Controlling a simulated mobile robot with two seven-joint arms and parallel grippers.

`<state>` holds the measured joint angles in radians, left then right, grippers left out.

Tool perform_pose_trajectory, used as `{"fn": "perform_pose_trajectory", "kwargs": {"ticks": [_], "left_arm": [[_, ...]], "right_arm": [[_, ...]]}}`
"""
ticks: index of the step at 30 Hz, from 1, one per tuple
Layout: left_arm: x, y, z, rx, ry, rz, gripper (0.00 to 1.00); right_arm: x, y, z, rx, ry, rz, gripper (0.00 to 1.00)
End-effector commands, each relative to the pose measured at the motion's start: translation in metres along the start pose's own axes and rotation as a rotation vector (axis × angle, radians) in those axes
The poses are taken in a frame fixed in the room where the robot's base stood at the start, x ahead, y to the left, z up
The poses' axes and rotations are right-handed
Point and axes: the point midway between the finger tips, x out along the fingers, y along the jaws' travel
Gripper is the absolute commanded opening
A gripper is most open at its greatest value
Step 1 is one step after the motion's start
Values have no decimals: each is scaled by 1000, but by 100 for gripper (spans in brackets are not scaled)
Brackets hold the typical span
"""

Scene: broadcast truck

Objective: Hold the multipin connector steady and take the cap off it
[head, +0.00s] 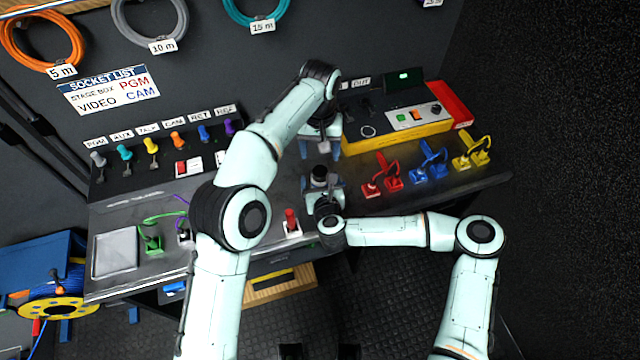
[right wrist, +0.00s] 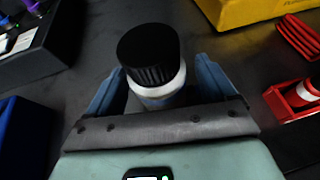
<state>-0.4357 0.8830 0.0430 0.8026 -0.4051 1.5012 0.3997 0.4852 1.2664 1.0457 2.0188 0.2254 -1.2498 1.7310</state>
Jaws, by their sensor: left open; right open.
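The multipin connector stands upright on the bench, with a dark ribbed cap (head: 320,172) on top. In the right wrist view the black cap (right wrist: 148,54) sits over the connector's pale body (right wrist: 162,94); its lower part is hidden by my gripper. My right gripper (head: 322,184) is low at the bench, open, with a blue finger on either side of the connector body; a gap shows beside the fingers. My left gripper (head: 320,152) is open and points down, just behind and above the cap in the head view, with nothing seen held.
Red (head: 382,175), blue (head: 429,160) and yellow (head: 472,152) handled connectors stand to the right. A yellow control box (head: 400,130) is behind them. A red plug (head: 291,222) and green connector (head: 150,240) are to the left, near a grey pad (head: 115,253).

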Motion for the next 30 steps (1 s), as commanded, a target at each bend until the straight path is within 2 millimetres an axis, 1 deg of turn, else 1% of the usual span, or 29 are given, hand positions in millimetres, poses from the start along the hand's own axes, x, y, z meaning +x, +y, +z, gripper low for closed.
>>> {"fn": "perform_pose_trajectory", "kwargs": {"ticks": [8,9,11,12,14,15,16,17,20,23,26,30], "left_arm": [[0,0,0,0,0,0,70],[0,0,0,0,0,0,70],[0,0,0,0,0,0,70],[0,0,0,0,0,0,70],[0,0,0,0,0,0,70],[0,0,0,0,0,0,70],[0,0,0,0,0,0,70],[0,0,0,0,0,0,70],[0,0,0,15,0,0,70],[0,0,0,84,-1,0,70],[1,1,0,221,-2,-1,70],[2,1,1,498,-6,-1,70]], "right_arm": [[2,0,0,-1,0,0,84],[2,0,0,-1,0,0,81],[2,0,0,0,0,0,62],[2,0,0,0,0,0,49],[2,0,0,0,0,0,29],[2,0,0,0,0,0,16],[2,0,0,0,0,0,6],[2,0,0,0,0,0,0],[2,0,0,0,0,0,0],[2,0,0,0,0,0,0],[2,0,0,0,0,-1,0],[2,0,0,0,0,-1,0]]}}
